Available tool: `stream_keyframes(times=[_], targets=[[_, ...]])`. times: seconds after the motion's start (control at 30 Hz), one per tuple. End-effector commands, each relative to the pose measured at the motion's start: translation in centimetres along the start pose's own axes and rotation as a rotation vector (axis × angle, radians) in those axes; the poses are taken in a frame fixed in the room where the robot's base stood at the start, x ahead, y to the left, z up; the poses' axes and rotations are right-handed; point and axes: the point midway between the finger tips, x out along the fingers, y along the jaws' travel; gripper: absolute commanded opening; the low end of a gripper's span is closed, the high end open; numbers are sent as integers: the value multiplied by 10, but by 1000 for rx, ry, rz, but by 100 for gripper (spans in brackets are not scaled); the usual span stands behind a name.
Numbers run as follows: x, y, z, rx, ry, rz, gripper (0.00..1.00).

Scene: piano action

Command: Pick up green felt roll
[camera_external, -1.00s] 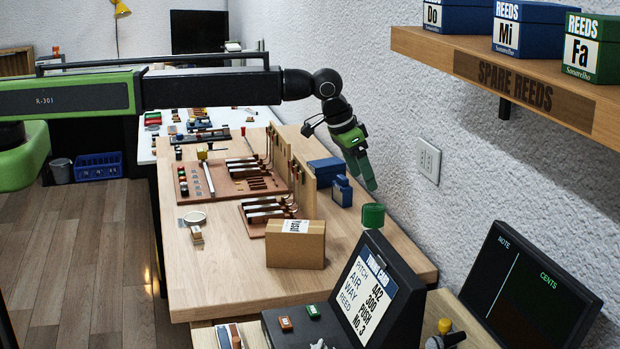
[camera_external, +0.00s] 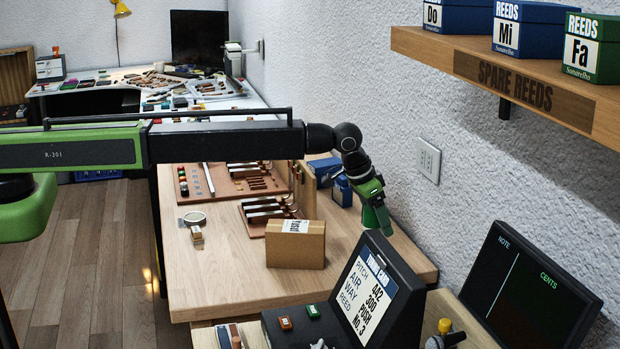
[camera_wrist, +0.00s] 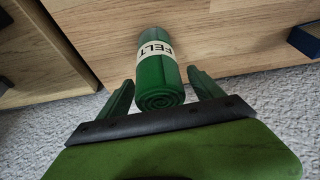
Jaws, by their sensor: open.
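The green felt roll (camera_wrist: 160,85) lies between the two green fingers of my gripper (camera_wrist: 161,88) in the wrist view. It has a white band marked FELT, and its coiled end faces the gripper. A gap shows on each side of the roll, so the fingers are apart from it. In the external view the roll (camera_external: 369,217) stands on the wooden bench near the wall, partly hidden by my gripper (camera_external: 381,217), which reaches down over it. My gripper is open.
A cardboard box (camera_external: 295,245) stands on the bench to the left. A black case with a sign (camera_external: 362,300) is close in front. Blue boxes (camera_external: 342,190) stand behind the gripper. The textured wall (camera_external: 450,215) is close on the right.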

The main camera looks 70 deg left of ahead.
Motion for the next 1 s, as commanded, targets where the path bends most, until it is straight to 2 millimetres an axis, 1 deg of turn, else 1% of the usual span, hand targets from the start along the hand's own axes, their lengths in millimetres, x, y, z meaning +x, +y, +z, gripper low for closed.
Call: stream_keyframes(times=[0.13,0.17,0.67,0.87,0.97,1.0], targets=[[-2,0,0,0,0,0,76],[-2,0,0,0,0,0,74],[-2,0,0,0,0,0,9],[-2,0,-1,0,0,0,9],[-8,0,-3,0,0,0,9],[-12,0,-5,0,0,0,9]])
